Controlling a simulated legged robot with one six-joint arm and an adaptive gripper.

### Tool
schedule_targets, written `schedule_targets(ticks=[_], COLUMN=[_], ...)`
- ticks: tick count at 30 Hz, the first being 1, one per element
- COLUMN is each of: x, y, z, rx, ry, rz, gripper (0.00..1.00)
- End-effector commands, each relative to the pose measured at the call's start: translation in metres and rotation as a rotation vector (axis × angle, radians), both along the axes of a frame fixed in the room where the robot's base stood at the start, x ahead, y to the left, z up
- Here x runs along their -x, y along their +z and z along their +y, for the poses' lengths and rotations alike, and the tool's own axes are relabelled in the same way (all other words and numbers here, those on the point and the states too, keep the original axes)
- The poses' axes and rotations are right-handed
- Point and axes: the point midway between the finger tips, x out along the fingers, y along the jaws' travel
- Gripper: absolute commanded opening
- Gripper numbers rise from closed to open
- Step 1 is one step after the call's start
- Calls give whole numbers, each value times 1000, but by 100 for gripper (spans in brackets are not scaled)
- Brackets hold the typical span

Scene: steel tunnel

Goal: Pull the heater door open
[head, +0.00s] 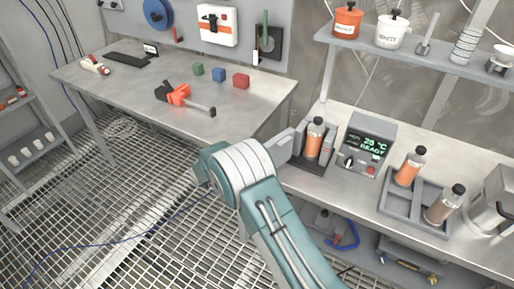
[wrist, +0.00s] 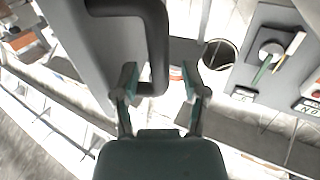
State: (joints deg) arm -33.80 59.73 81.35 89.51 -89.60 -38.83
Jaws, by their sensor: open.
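The heater (head: 368,150) is a grey box with a lit green display reading READY, on the right bench. An orange bottle (head: 315,138) with a dark cap stands in the grey bay at its left. In the wrist view the heater door (wrist: 85,40) is a grey panel at upper left, with a dark looped handle (wrist: 158,45). My gripper (wrist: 160,82) is open, and the handle's lower bar appears between its two fingers. I see no finger closed on it. In the head view my teal and white arm hides the fingers.
A grey rack (head: 428,198) with two bottles stands right of the heater. A shelf (head: 420,58) with pots hangs above. The left table (head: 130,85) holds coloured blocks and an orange clamp. Grated floor (head: 110,200) is open at left.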

Motion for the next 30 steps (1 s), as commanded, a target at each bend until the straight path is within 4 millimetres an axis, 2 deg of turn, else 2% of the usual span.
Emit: schedule_targets(ticks=[15, 21, 30], x=[54, 63, 64], y=[-2, -2, -2], z=[81, 93, 94], rx=[0, 0, 0], ry=[2, 0, 0], rz=[0, 2, 1], gripper=[57, 57, 57])
